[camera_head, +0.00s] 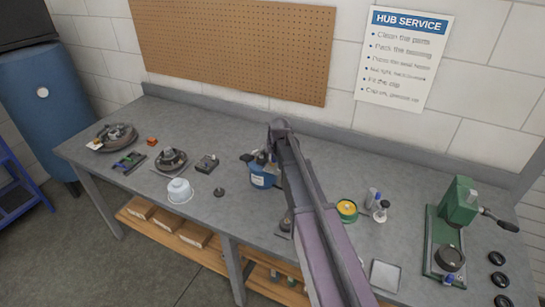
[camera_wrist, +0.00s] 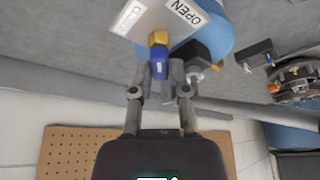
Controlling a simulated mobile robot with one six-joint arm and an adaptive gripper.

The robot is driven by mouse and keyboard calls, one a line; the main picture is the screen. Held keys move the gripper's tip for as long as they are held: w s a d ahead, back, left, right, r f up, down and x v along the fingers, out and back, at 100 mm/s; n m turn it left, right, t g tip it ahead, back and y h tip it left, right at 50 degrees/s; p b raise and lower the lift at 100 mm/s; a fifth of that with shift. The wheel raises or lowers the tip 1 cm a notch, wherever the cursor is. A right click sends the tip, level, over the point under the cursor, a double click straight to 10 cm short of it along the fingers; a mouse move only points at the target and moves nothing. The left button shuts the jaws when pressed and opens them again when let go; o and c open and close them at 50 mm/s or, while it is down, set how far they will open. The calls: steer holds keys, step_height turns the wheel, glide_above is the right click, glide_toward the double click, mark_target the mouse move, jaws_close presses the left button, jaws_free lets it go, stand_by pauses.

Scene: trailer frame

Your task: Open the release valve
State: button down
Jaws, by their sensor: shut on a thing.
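A blue tub (camera_head: 263,180) with a white label stands mid-bench in the head view. It also shows at the top of the wrist view (camera_wrist: 228,38), with a pale plate (camera_wrist: 147,20) marked OPEN over it. A small blue handle with a yellow end (camera_wrist: 159,62), seemingly the release valve's, is at this plate. My gripper (camera_wrist: 160,73) is shut on its blue part, one finger on each side. In the head view my arm reaches over the bench and hides much of the gripper and the handle. How far the handle is turned is unclear.
Left of the tub are a dark block (camera_head: 207,163), a hub part (camera_head: 172,160) and a white tub (camera_head: 179,191). Right of my arm are a yellow-green tin (camera_head: 347,210), small bottles and a green press (camera_head: 459,205). A pegboard (camera_head: 235,45) hangs behind.

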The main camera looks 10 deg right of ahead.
steer(key=shift+m, duration=0.3)
steer(key=m+h, duration=0.1)
steer(key=m, duration=0.2)
steer(key=shift+a, duration=0.15)
steer(key=shift+a+m+g+h, duration=0.15)
steer(key=shift+m+h, duration=0.35)
steer(key=shift+m, duration=0.7)
steer(key=shift+d+m+g+h, duration=0.1)
steer(key=shift+m+g+h, duration=0.3)
steer(key=shift+m, duration=0.8)
steer(key=c, duration=0.6)
jaws_free()
steer(key=shift+n+t, duration=0.25)
steer(key=shift+n, duration=0.15)
